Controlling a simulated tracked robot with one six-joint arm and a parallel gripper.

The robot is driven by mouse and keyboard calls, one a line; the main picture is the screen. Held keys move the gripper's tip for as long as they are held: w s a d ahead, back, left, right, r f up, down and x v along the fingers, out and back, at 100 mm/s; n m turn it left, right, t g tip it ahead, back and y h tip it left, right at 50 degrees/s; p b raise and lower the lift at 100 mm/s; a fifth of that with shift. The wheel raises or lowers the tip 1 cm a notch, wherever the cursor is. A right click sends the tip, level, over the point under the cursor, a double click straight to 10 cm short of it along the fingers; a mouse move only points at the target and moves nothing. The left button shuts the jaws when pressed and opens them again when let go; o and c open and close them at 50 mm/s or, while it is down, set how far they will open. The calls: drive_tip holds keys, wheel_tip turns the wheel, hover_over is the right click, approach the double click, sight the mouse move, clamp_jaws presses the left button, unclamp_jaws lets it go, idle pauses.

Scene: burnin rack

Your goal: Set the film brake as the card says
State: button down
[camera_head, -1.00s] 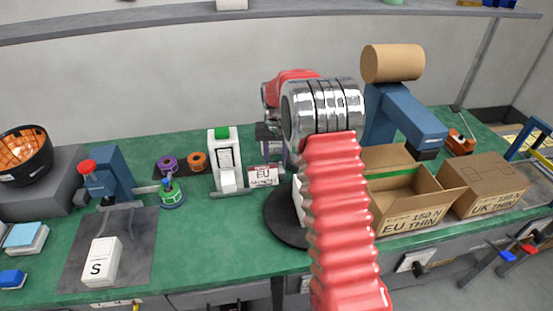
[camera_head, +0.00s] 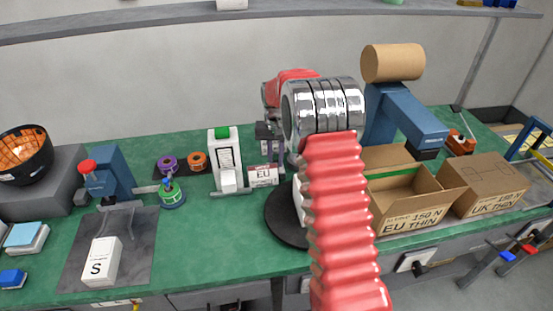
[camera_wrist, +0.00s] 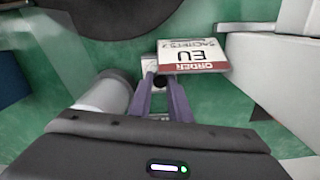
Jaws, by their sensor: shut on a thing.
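The order card (camera_wrist: 190,56) reads "EU" under a red "ORDER" band, upside down in the wrist view; its smaller line is hard to read. In the head view the card (camera_head: 263,176) stands on the green bench. My gripper (camera_wrist: 160,82) is shut on a small dark part just in front of the card, beside a white block (camera_wrist: 150,64). The fingers hide most of that part. I cannot tell which part is the film brake.
An open carton (camera_head: 400,212) is marked "EU THIN 150 N". A closed carton (camera_head: 490,180) is marked "UK THIN", its number unclear. A blue stand (camera_head: 405,115) carries a brown roll (camera_head: 392,63). A black round base (camera_head: 285,222) stands beside my arm.

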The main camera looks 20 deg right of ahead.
sight(276, 161)
drive_tip(key=shift+m, duration=0.5)
drive_tip(key=c, duration=1.6)
unclamp_jaws()
drive_tip(key=shift+c, duration=0.2)
drive_tip(key=shift+r, duration=0.1)
wheel_tip(276, 161, up, 14)
drive_tip(key=shift+f, duration=0.2)
